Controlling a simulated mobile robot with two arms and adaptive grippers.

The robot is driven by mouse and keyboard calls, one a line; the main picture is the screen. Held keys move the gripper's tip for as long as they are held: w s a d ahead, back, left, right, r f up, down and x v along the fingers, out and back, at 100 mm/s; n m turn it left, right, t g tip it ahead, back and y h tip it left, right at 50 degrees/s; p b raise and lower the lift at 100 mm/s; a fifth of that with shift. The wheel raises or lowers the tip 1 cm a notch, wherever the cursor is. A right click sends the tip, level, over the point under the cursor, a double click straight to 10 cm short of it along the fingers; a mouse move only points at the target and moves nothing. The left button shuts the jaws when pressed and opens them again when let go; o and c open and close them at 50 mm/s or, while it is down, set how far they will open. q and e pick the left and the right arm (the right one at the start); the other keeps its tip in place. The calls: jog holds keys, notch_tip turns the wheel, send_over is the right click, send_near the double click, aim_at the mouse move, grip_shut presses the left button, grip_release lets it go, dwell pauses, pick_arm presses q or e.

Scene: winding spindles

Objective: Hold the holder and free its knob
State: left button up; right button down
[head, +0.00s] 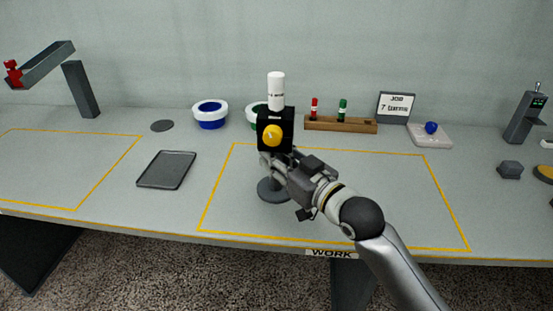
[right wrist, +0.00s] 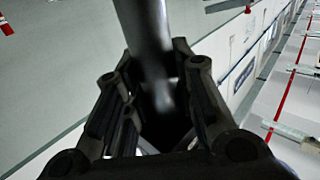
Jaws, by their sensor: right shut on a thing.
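The holder (head: 284,117) stands upright on the table inside the yellow-outlined work area, with a black block on a grey post and a round dark base (head: 272,192). Its yellow-orange knob (head: 271,135) is on the front face of the block. A white spindle (head: 276,91) stands in the top. My right gripper (head: 270,162) is just below the block, shut on the holder's post. In the right wrist view, the grey post (right wrist: 147,40) runs between the fingers. The fingers hide part of the post. My left gripper is not in view.
A blue-filled ring (head: 210,114) and a partly hidden green one (head: 254,113) stand behind the holder. A wooden rack (head: 340,125) holds red and green spindles. A dark tray (head: 166,170) lies left. The right part of the work area is bare beyond my arm.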

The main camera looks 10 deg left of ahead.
jog(key=shift+w+a+f+b, duration=0.2)
jog(key=shift+w+f+b, duration=0.9)
jog(key=shift+w+f, duration=0.3)
jog(key=shift+w, duration=0.4)
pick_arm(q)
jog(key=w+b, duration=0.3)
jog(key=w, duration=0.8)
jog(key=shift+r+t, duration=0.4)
pick_arm(e)
jog(key=shift+w+a+f, duration=0.15)
jog(key=shift+w+f, duration=0.55)
jog(key=shift+w, duration=0.15)
jog(key=shift+w+a+f, duration=0.1)
jog(key=shift+w+f, duration=0.6)
jog(key=shift+w, duration=0.15)
pick_arm(q)
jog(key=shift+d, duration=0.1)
jog(key=shift+b, duration=0.35)
pick_arm(e)
jog(key=shift+f, duration=0.2)
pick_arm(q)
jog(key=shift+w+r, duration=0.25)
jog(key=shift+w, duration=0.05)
pick_arm(e)
jog(key=shift+f, duration=0.2)
